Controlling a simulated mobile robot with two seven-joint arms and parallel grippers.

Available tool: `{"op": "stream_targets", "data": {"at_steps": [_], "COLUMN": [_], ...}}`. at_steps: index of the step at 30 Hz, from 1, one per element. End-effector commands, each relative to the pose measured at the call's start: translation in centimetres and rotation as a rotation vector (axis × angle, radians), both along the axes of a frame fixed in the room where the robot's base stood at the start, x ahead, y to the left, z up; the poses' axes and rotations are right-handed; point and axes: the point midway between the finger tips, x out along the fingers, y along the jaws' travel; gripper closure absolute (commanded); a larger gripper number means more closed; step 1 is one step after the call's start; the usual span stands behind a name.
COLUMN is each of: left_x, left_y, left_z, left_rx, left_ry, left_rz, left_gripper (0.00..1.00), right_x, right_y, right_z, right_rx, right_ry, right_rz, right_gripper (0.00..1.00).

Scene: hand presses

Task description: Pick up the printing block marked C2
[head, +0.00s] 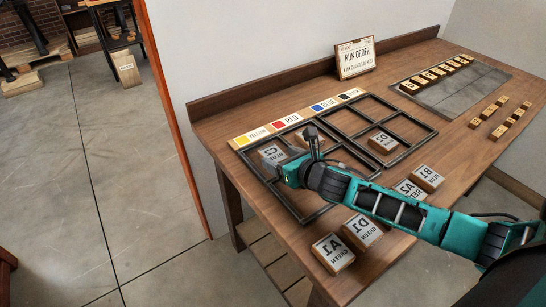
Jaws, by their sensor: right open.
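The printing block marked C2 (271,155) lies face up in the far left compartment of the left black frame, below the yellow label. My right gripper (284,176) is over the left frame, just in front of the C2 block and close to it. It is open and holds nothing I can see. Its fingertips are mostly hidden by its own body, so I cannot tell whether it touches the block. The front of the block is close to the gripper's edge. My left gripper is not in view.
Another block (303,139) is partly hidden behind my gripper. One block (383,143) sits in the right frame (420,124). Blocks A1 (333,252), D1 (362,231), A2 (408,189) and B1 (428,177) lie along the front. A run order sign (355,58) stands behind.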

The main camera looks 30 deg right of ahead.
Motion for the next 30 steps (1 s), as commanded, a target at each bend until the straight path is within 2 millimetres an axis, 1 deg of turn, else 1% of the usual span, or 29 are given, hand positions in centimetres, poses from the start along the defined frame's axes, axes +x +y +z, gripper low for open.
{"op": "stream_targets", "data": {"at_steps": [1, 3, 7, 10, 17, 30], "left_x": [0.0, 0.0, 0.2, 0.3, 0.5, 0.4], "left_y": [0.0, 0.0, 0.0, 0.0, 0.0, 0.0], "left_z": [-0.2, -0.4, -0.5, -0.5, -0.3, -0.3], "left_rx": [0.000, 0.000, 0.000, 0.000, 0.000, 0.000], "left_ry": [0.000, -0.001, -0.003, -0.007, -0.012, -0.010], "left_rz": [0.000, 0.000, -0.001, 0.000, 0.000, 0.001], "left_gripper": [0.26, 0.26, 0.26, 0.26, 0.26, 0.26], "right_x": [0.8, 1.7, 3.1, 3.6, 3.6, 3.6], "right_y": [0.0, 0.1, 0.2, 0.2, 0.3, 0.2], "right_z": [-0.4, -0.8, -1.4, -1.6, -1.6, -1.6], "right_rx": [0.002, 0.004, 0.002, 0.002, 0.000, 0.000], "right_ry": [-0.001, -0.002, -0.001, -0.001, 0.000, 0.000], "right_rz": [-0.002, -0.002, -0.002, -0.001, 0.000, 0.000], "right_gripper": [0.28, 0.28, 0.28, 0.28, 0.28, 0.69]}}
